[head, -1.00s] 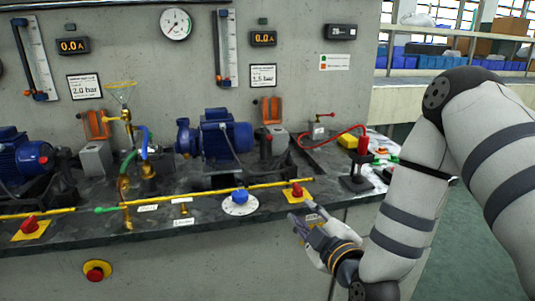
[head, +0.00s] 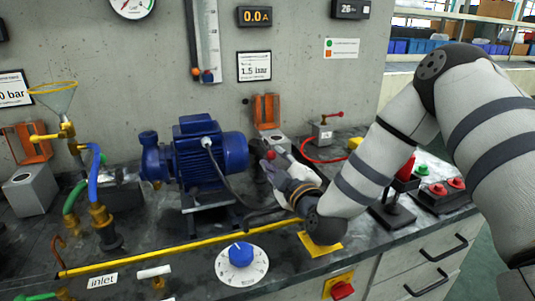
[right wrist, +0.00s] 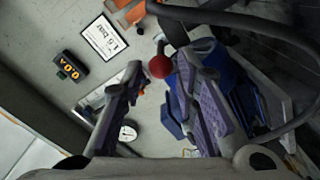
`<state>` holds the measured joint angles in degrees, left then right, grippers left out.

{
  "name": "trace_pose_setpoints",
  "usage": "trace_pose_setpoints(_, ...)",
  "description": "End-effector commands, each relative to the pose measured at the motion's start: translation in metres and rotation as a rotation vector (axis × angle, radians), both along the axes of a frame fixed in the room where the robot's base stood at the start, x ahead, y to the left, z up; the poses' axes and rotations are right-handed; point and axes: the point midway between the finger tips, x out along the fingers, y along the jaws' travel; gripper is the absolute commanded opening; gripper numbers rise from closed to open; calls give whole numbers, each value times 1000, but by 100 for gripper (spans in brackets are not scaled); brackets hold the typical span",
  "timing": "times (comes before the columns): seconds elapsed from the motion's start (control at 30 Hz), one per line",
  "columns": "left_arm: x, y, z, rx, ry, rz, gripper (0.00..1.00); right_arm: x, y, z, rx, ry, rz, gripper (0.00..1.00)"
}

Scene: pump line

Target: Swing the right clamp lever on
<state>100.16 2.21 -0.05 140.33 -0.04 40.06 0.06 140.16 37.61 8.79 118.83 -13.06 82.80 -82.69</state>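The right clamp lever shows as a red ball knob (head: 270,154) just right of the blue pump motor (head: 205,150). In the right wrist view the red knob (right wrist: 160,66) sits on a dark stem, between and slightly beyond my fingertips. My right gripper (head: 272,168) is at the knob, coming from the front right. Its purple-padded fingers (right wrist: 160,78) are spread apart in the wrist view, with no clear contact on the knob. The lever's lower part is mostly hidden by the gripper and a dark cable. My left gripper is in neither view.
A grey box with a raised orange cover (head: 266,110) stands behind the lever. A small red-handled box (head: 322,133) with a red hose is to its right. A yellow pipe (head: 180,247) and a blue dial knob (head: 240,254) lie in front. A red-topped stand (head: 405,175) is near my forearm.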

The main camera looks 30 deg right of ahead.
Motion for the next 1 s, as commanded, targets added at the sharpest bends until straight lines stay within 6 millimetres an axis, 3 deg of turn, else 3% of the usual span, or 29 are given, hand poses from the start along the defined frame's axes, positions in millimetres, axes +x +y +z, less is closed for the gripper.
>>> trace_pose_setpoints(0.2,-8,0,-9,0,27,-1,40,37,-9,-3,0,2,0,28)
trace_pose_setpoints(0.53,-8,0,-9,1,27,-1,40,44,-10,0,0,1,1,28)
trace_pose_setpoints(0.67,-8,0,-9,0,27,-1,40,44,-10,0,0,1,1,1)
trace_pose_setpoints(1.0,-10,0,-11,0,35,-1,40,50,-11,-1,-2,1,15,0)
